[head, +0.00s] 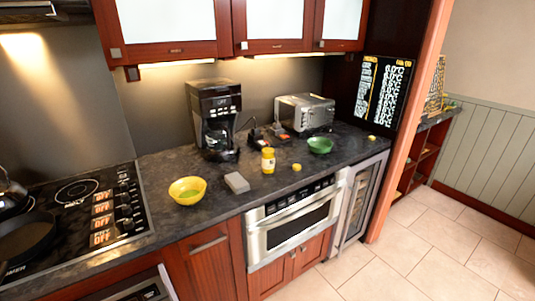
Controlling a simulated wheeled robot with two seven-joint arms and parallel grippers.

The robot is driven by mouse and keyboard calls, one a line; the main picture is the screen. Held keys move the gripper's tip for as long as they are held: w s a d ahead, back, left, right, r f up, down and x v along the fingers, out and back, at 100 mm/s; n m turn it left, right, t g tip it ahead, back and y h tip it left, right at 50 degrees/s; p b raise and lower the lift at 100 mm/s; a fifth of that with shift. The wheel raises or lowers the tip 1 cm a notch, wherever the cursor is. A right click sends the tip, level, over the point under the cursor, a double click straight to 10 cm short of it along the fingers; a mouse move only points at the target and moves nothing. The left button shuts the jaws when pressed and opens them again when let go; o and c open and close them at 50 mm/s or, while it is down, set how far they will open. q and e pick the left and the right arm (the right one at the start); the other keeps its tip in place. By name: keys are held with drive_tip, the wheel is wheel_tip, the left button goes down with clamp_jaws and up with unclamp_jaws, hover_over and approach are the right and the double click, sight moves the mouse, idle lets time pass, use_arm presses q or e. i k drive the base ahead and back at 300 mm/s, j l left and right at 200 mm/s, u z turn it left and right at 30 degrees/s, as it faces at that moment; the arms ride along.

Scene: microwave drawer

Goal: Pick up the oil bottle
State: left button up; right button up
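A small yellow bottle (268,161) with a pale label or cap stands upright on the dark countertop (225,207), in front of and to the right of the coffee maker. It is the only bottle I can make out, and its label is too small to read. It stands apart from the objects around it. Neither of my grippers is in view.
A grey block (237,183) and yellow bowl (187,190) lie left of the bottle; a small yellow item (296,168) and green bowl (320,145) lie right. The coffee maker (214,112) and toaster (304,112) stand behind. The microwave drawer (293,221) is shut. The right floor is clear.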

sight(269, 147)
drive_tip(key=u, duration=1.8)
drive_tip(key=z, duration=1.8)
drive_tip(key=i+j+u, duration=0.1)
drive_tip(key=u, duration=0.25)
drive_tip(key=i+u, duration=0.2)
drive_tip(key=u, duration=0.2)
drive_tip(key=i+u, duration=0.15)
drive_tip(key=u, duration=0.2)
